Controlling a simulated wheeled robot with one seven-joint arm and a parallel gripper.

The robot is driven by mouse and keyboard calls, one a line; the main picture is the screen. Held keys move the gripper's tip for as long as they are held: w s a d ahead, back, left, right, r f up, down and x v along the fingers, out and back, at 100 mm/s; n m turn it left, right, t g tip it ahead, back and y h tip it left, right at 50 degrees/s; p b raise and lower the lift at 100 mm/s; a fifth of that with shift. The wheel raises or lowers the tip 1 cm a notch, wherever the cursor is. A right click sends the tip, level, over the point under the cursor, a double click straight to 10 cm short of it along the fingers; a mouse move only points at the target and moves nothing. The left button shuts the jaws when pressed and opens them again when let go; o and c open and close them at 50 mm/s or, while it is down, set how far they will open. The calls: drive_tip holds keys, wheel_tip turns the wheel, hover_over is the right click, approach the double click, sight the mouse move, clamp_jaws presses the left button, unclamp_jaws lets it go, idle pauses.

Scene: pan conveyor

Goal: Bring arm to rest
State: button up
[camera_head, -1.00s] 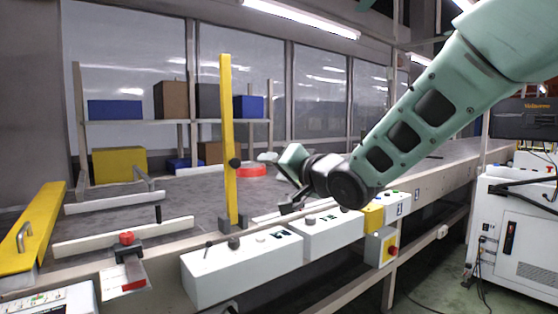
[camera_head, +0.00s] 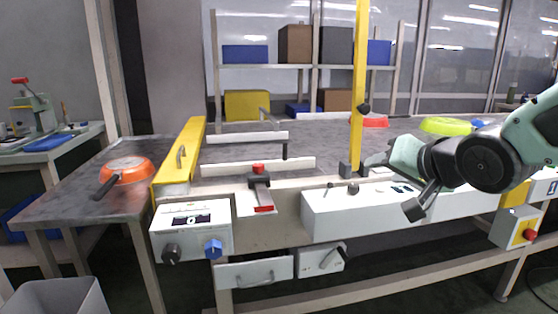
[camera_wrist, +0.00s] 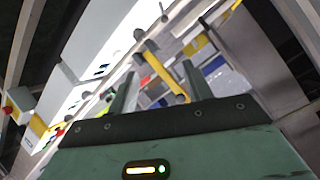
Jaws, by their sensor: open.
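My arm reaches in from the right edge of the head view, bent at a dark wrist joint. My gripper (camera_head: 393,186) is in front of the conveyor's near edge, by the white control box (camera_head: 365,207) and right of the yellow post (camera_head: 358,95). In the wrist view my gripper (camera_wrist: 160,84) shows two separated fingers with nothing held between them. Whether it touches the box cannot be told.
An orange pan (camera_head: 127,169) lies on the left end table. A red pan (camera_head: 375,122) and a yellow-green pan (camera_head: 446,126) lie on the belt. A yellow gate (camera_head: 180,160) and grey bin (camera_head: 50,298) are at left.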

drive_tip(key=s+a+f+n+g, duration=0.55)
drive_tip(key=s+f, duration=0.35)
drive_tip(key=s, duration=0.2)
drive_tip(key=s+a+f+n+g+h, duration=0.1)
drive_tip(key=s+f+n+g, duration=0.2)
drive_tip(key=s, duration=0.5)
drive_tip(key=s+a+f+n+g+h, duration=0.1)
drive_tip(key=s+f+n+g, duration=0.25)
drive_tip(key=s, duration=0.45)
wheel_tip(320, 180, up, 25)
drive_tip(key=p, duration=2.3)
drive_tip(key=shift+f+m+p, duration=0.2)
drive_tip(key=shift+m+p, duration=0.1)
drive_tip(key=shift+m, duration=0.1)
